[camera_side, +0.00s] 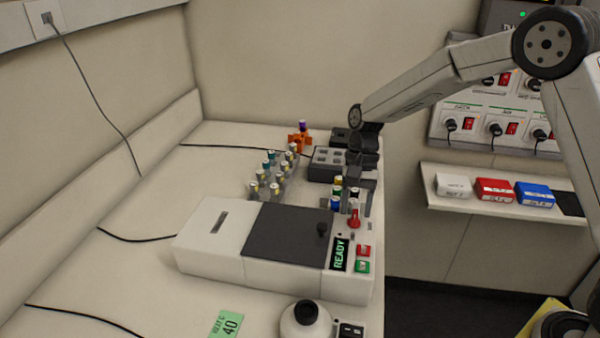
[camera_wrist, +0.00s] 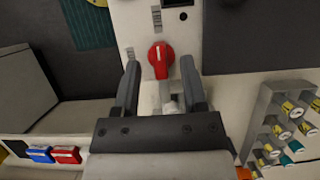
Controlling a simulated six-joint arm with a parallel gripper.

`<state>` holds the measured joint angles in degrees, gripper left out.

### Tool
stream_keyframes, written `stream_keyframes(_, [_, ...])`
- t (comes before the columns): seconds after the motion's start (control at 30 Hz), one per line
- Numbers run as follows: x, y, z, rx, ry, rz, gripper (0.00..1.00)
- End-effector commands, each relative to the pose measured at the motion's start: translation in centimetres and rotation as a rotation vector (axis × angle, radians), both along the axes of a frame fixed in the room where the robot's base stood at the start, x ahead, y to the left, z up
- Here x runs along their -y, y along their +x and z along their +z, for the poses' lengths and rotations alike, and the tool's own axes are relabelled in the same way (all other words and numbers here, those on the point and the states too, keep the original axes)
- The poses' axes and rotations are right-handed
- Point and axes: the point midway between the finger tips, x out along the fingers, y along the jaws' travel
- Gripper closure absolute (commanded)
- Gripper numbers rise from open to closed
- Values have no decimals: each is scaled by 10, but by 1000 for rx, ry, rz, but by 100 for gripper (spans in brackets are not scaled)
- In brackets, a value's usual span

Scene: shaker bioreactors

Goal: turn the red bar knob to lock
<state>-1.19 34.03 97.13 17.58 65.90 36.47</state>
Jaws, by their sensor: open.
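The red bar knob (camera_side: 354,216) sits on the control strip of the white shaker unit (camera_side: 205,240), in front of my gripper in the side view. In the wrist view the knob (camera_wrist: 160,56) lies centred between my fingertips and slightly beyond them. Its bar runs roughly along the picture's vertical. Markings beside it are too small to read. My gripper (camera_wrist: 160,65) is open, with one finger either side of the knob and visible gaps. In the side view my gripper (camera_side: 360,198) is close to the knob; its fingertips are hard to make out.
A dark lid (camera_side: 285,236) with a black knob, a READY display (camera_side: 340,255), and red and green buttons (camera_side: 363,258) are near the knob. A rack of capped vials (camera_side: 272,178) and a grey block (camera_side: 326,164) stand behind. The table left of the unit is mostly clear.

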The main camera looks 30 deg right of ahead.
Motion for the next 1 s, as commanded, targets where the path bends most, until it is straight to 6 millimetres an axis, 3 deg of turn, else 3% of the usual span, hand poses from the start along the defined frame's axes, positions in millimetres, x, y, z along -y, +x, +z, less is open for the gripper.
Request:
stream_keyframes(0.43, [-3, -3, -10, 0, 0, 1, 46])
stream_keyframes(0.47, [-3, -3, -10, 0, 0, 1, 49])
stream_keyframes(0.6, [-3, -3, -10, 0, 0, 1, 93])
stream_keyframes(0.63, [-3, -3, -10, 0, 0, 1, 100])
stream_keyframes(1.0, [-3, -3, -10, 1, -1, 16, 100])
